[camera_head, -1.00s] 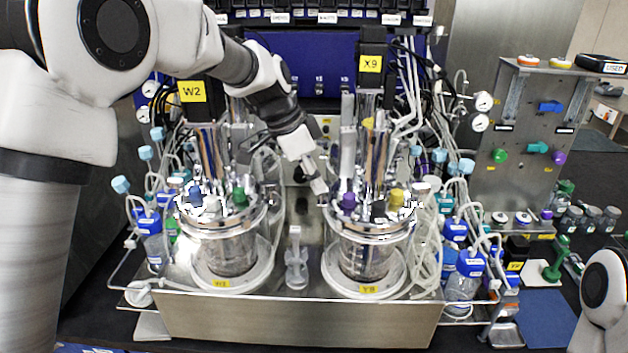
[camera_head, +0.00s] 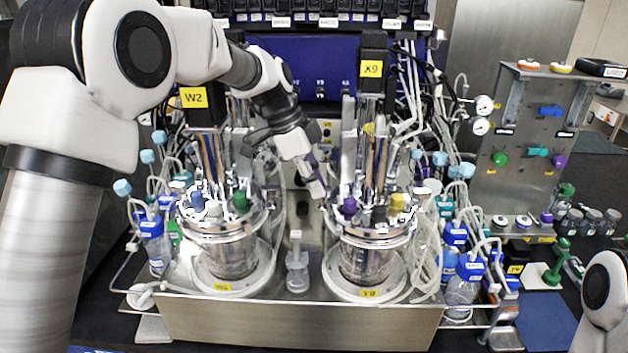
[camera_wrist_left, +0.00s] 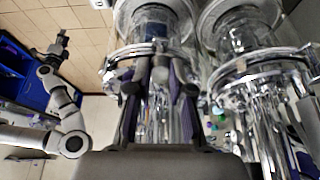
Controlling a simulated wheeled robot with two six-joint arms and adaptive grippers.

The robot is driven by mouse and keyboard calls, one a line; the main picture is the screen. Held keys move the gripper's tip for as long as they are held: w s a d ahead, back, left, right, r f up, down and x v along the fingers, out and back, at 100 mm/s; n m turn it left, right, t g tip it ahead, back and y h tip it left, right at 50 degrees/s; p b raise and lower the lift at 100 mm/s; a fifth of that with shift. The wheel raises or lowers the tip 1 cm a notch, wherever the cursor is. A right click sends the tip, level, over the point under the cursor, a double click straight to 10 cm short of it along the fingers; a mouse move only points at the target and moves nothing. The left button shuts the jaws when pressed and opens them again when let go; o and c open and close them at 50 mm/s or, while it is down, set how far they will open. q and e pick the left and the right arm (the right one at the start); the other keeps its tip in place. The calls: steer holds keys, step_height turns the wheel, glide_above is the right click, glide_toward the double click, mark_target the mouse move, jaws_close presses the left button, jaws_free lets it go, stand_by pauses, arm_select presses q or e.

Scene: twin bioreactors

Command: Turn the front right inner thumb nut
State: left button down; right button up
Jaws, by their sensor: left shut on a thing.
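The right glass vessel (camera_head: 365,262), under the yellow X9 label, has a shiny metal clamp ring and lid (camera_head: 372,232) with purple and yellow caps. My left gripper (camera_head: 319,189) reaches down to the left edge of this lid, on the side facing the other vessel. In the left wrist view its two purple-padded fingers (camera_wrist_left: 160,82) are closed on a small grey thumb nut (camera_wrist_left: 160,74) at the clamp ring's rim. The nut is mostly hidden by the fingers. My right gripper (camera_wrist_left: 50,44) shows small in the left wrist view; its jaw state is unclear.
The left vessel (camera_head: 225,258), under the W2 label, stands close beside the gripper. Tubing and blue-capped bottles (camera_head: 467,278) crowd both sides. A small clear stand (camera_head: 296,265) sits between the vessels. A metal panel with valves (camera_head: 527,140) stands at right.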

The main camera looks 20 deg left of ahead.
arm_select(q)
steer(key=shift+s+f, duration=0.1)
steer(key=shift+f, duration=0.15)
steer(key=c, duration=1)
jaws_free()
steer(key=shift+c, duration=0.2)
steer(key=shift+d+r, duration=0.1)
steer(key=shift+d, duration=0.1)
step_height(320, 180, up, 10)
